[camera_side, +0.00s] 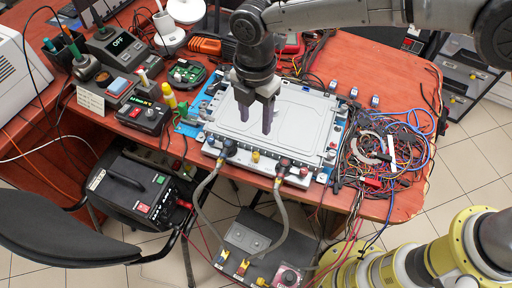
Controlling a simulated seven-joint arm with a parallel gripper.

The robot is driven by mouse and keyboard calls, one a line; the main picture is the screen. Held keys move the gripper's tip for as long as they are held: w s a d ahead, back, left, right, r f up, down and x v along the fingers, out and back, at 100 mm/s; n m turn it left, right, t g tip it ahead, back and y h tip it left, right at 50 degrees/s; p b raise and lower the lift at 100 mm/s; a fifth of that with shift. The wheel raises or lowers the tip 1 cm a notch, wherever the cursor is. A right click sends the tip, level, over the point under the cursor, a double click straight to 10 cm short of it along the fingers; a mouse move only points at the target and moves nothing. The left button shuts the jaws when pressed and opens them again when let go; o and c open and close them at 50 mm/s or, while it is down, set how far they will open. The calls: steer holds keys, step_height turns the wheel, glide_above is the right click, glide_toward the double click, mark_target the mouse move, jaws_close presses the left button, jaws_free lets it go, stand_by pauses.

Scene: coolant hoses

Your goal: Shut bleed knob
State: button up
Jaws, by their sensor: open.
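My gripper (255,118) points down over the silver cold plate (300,116), its two dark fingers apart with nothing between them. Along the plate's front edge are a black hose fitting (228,148), a small yellow cap (256,156) and a second dark fitting (283,165) with red on it. A small red part (304,171) sits to its right. A grey hose (201,195) runs down from each fitting. The gripper is behind and above these parts, touching none of them. I cannot tell which part is the bleed knob, or whether it is open or shut.
A dark unit (255,238) with a red knob (287,277) stands below the table edge, where the hoses end. Tangled cables (385,150) cover the table's right. Instruments and a yellow-topped bottle (169,95) crowd the left. A black chair (50,220) stands in front.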

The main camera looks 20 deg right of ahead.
mark_target(256, 154)
step_height(256, 154, down, 14)
steer(key=shift+r, duration=0.25)
stand_by(0.3)
jaws_close()
